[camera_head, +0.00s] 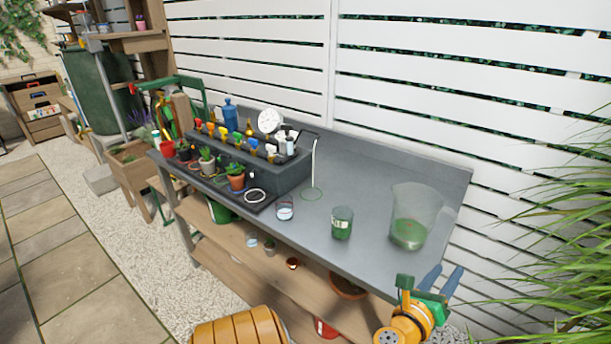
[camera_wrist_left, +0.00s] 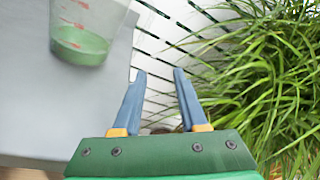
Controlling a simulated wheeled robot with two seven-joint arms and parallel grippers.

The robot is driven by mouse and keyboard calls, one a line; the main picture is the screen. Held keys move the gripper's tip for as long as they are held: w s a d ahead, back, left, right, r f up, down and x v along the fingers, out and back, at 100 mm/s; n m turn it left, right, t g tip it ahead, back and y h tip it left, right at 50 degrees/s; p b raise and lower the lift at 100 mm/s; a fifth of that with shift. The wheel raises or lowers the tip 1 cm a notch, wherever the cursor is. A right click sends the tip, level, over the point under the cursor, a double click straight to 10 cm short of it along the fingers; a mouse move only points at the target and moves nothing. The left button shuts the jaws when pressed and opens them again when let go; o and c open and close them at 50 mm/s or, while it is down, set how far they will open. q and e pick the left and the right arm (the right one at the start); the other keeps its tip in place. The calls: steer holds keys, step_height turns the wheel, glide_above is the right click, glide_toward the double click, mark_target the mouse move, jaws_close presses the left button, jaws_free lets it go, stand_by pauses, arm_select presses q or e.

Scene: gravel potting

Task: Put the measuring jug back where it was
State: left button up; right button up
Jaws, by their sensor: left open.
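The measuring jug (camera_head: 418,205) is a large clear vessel with green contents at the bottom. It stands upright on the right end of the grey bench top (camera_head: 365,180). In the left wrist view the jug (camera_wrist_left: 88,22) shows red markings, at the upper left. My left gripper (camera_head: 442,275) is open and empty, off the bench's right end, apart from the jug. In the left wrist view its blue fingers (camera_wrist_left: 159,75) are spread with nothing between them. My right gripper is not in view.
A smaller green-filled beaker (camera_head: 342,223) and a small clear cup (camera_head: 285,210) stand left of the jug. Potted plants (camera_head: 236,177) and a dark rack of coloured bottles (camera_head: 285,172) fill the bench's left. A slatted white fence (camera_head: 430,100) stands behind; grass (camera_head: 560,215) is at right.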

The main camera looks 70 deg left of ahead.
arm_select(q)
steer(key=s+d+f+n+h, duration=0.2)
steer(key=d+f+n+h, duration=0.2)
steer(key=d+n, duration=0.4)
steer(key=s+d+f+n+g+h, duration=0.1)
steer(key=s+f+n+g, duration=0.25)
steer(key=f, duration=0.65)
steer(key=s+d+f+n+g+h, duration=0.1)
steer(key=s+f+n+g, duration=0.3)
steer(key=f, duration=0.6)
steer(key=s+f+n+g, duration=0.3)
steer(key=s+f, duration=0.4)
steer(key=s, duration=0.8)
steer(key=s+a+f+n+g, duration=0.1)
steer(key=s+f+n+g, duration=0.3)
steer(key=s+f, duration=0.4)
steer(key=s+g, duration=0.1)
steer(key=s, duration=0.6)
steer(key=shift+f, duration=0.15)
steer(key=shift+s+a, duration=0.1)
steer(key=shift+s, duration=0.1)
